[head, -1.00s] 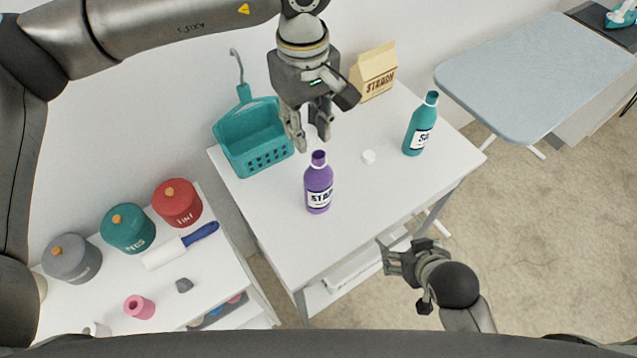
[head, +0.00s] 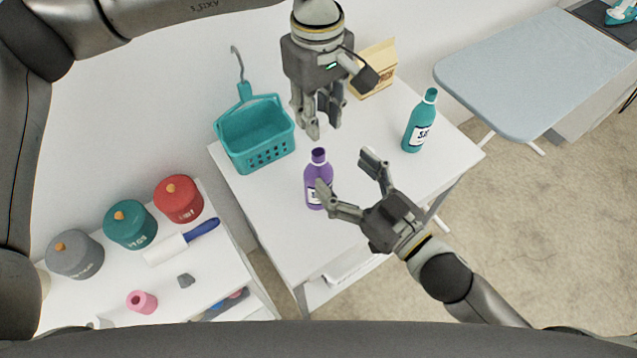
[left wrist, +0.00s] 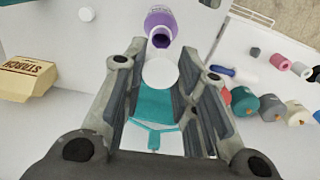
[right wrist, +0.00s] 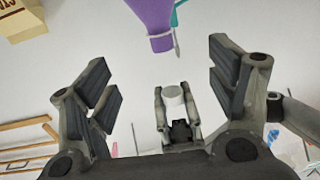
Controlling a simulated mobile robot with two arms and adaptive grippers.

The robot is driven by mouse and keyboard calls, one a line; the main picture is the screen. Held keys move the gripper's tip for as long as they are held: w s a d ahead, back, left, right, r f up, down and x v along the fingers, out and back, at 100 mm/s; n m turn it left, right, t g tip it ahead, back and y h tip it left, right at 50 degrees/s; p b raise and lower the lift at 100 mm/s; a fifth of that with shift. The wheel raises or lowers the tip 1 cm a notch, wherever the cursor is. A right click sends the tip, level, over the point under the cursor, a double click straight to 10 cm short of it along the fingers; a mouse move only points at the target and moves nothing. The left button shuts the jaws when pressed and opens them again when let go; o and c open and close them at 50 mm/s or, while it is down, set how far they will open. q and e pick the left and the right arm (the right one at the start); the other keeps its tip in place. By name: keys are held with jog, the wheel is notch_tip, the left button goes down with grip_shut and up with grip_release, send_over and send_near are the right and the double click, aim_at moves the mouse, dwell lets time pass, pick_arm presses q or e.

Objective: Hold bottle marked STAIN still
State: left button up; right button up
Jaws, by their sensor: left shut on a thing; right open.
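The purple bottle (head: 317,172), its label now mostly covered, stands upright and uncapped on the white table (head: 290,232). It also shows in the left wrist view (left wrist: 161,20) and the right wrist view (right wrist: 150,14). My left gripper (head: 322,130) is above the bottle's mouth, shut on a white cap (left wrist: 160,73), which also shows in the right wrist view (right wrist: 173,92). My right gripper (head: 347,177) is open to the right of the bottle. One finger overlaps the bottle's label in the head view; I cannot tell whether it touches.
A teal bottle (head: 420,122) stands to the right. A teal basket (head: 258,150) and a starch carton (head: 374,72) are at the back. A lower shelf with canisters (head: 130,226) is at left.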

aim_at(319, 152)
jog(key=shift+s+a+r, duration=0.1)
jog(key=shift+s+a, duration=0.05)
notch_tip(319, 152, down, 8)
jog(key=x, duration=0.7)
jog(key=shift+w+a, duration=0.15)
jog(key=shift+w, duration=0.1)
dwell(0.4)
jog(key=c, duration=1.6)
pick_arm(q)
jog(key=shift+s+f, duration=0.1)
jog(key=shift+f, duration=2.35)
pick_arm(e)
jog(key=shift+o, duration=0.2)
